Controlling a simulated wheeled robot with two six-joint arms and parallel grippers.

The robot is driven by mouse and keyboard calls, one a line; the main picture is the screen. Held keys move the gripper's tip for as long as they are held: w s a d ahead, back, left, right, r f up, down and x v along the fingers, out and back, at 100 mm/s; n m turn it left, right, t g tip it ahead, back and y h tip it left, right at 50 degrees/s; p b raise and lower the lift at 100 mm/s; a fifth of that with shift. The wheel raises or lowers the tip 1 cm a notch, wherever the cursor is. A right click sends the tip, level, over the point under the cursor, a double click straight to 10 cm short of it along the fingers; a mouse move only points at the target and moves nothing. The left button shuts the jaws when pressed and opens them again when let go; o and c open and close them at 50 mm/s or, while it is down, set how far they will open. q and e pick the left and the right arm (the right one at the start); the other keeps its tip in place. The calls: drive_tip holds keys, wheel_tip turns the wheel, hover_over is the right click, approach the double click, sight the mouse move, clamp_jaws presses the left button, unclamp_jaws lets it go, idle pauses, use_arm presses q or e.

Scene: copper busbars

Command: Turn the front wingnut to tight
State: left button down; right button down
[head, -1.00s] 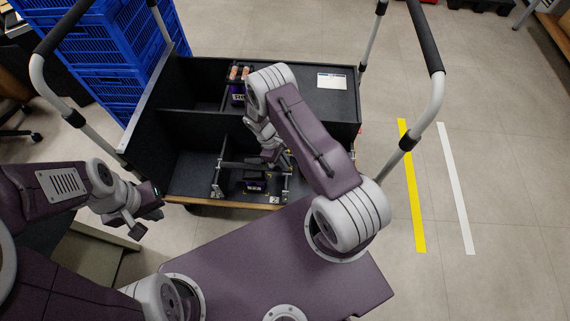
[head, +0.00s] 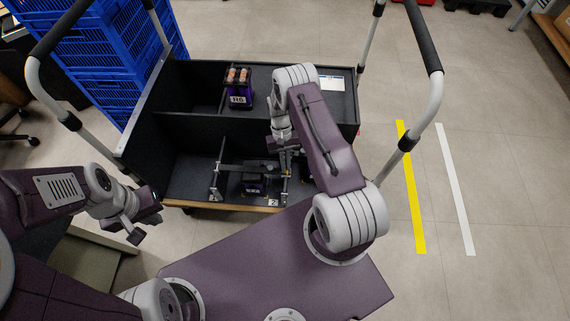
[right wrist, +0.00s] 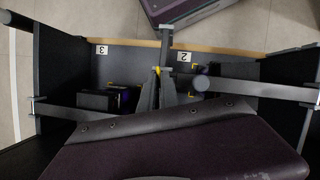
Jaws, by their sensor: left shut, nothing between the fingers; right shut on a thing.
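The clamp fixture (head: 217,180), with dark bars and metal posts, stands in the front compartment of the trolley around a dark block (head: 253,184). My right gripper (right wrist: 157,76) points down at its right-hand bar (right wrist: 166,48) and is shut on a small part there. The fingers hide most of that part; it appears to be a wingnut, with a yellow spot (right wrist: 157,70) showing at the fingertips. I cannot make out its wings or angle. My left gripper (head: 145,219) is shut and empty, outside the trolley at its front left.
The black divider (head: 195,128) and trolley walls surround the fixture. Upright handles (head: 425,105) rise at the trolley's sides. Blue crates (head: 105,55) stand behind on the left.

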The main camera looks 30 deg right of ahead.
drive_tip(key=shift+d+m+t+y+p, duration=0.15)
drive_tip(key=shift+m+t+y+p, duration=0.25)
drive_tip(key=shift+m, duration=1.5)
drive_tip(key=c, duration=1.6)
unclamp_jaws()
drive_tip(key=p+v, duration=0.2)
drive_tip(key=v, duration=0.7)
